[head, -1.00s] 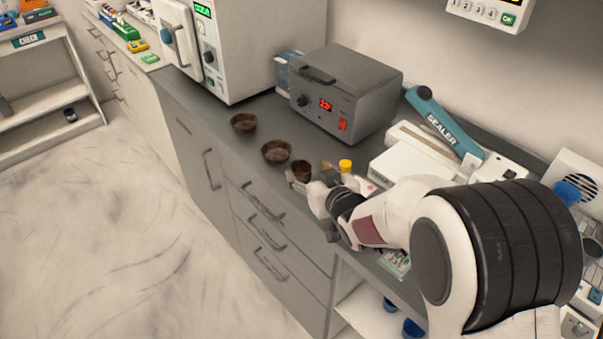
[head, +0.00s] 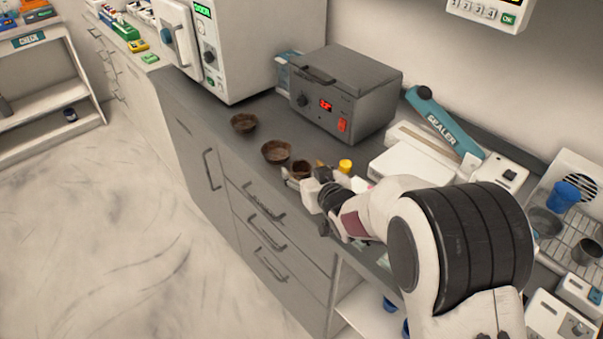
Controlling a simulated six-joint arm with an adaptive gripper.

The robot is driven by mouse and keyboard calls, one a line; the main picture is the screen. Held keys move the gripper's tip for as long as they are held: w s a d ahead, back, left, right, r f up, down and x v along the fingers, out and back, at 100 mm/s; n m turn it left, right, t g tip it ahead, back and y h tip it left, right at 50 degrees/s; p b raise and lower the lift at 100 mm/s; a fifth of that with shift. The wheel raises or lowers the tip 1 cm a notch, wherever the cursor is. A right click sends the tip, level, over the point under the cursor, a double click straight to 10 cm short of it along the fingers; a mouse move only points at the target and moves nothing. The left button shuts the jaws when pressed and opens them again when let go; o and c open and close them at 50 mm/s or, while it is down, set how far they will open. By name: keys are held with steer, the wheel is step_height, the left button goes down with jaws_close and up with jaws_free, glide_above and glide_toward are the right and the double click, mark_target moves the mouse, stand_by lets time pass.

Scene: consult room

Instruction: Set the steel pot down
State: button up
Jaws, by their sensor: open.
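A small round pot (head: 301,167), brownish in this light, stands upright on the grey counter near its front edge. It looks like the steel pot, but its metal is hard to tell here. My gripper (head: 304,174) is open at counter height, with its fingers spread beside the pot. The near finger and wrist hide part of the pot's lower side. I cannot tell whether a finger still touches it. Two wider brown bowls stand to its left, a nearer bowl (head: 276,152) and a farther bowl (head: 243,123).
A grey box with a red display (head: 345,95) stands behind the bowls. A yellow-capped vial (head: 345,166) is just right of my gripper. A teal sealer (head: 440,125) lies farther right. A wire rack at right holds a blue cup (head: 564,196) and metal cups (head: 545,222).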

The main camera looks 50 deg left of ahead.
steer(key=shift+x, duration=1.1)
steer(key=c, duration=1.2)
steer(key=shift+r, duration=0.1)
steer(key=shift+c, duration=0.2)
step_height(320, 180, up, 10)
